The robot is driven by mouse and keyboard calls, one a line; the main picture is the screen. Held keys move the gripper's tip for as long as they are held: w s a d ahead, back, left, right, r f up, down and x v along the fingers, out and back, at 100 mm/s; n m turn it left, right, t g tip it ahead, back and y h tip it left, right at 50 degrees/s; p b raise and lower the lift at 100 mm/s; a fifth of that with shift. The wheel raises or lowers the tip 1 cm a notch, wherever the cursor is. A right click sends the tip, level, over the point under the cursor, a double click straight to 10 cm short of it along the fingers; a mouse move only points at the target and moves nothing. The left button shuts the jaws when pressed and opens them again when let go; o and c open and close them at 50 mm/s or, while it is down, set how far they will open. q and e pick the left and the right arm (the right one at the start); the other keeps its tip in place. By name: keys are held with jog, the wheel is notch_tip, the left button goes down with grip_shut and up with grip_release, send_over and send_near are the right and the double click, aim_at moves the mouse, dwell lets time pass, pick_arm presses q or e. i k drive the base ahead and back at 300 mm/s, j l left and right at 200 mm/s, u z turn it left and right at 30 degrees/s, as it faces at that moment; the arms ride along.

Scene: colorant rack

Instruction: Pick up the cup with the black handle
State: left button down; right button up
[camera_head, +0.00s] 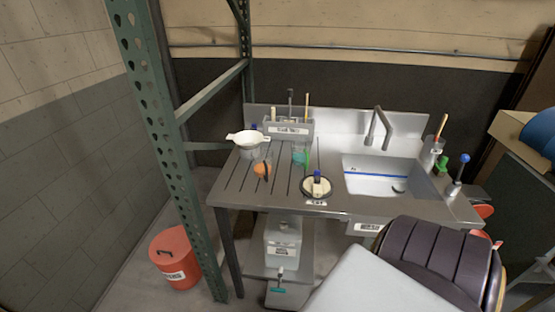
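No cup with a clearly black handle can be made out at this size. On the ribbed metal counter (240,196) stand several small vessels. A white vessel (249,140) with a wide rim is at the back left. A clear glass with orange contents (262,169) stands in front of it. A clear glass with a green part (300,155) is to its right. A round dark dish with a pale inside (309,193) sits near the front edge, with a small blue-topped item (317,178) on it. Neither of my grippers is in view.
A sink (371,183) with a tap (379,125) fills the counter's right half. A green perforated post (160,130) stands left of the counter, with a red bucket (177,259) beside it. A dark ribbed rounded shape (437,255) blocks the lower right.

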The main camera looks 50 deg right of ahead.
aim_at(262, 157)
jog(key=i+j+z, duration=0.25)
jog(key=z, duration=0.2)
jog(key=i+j+z, duration=0.15)
jog(key=j+z, duration=0.3)
jog(key=i+j+z, duration=0.2)
jog(key=j, duration=0.25)
jog(key=j+z, duration=0.25)
jog(key=j, duration=0.2)
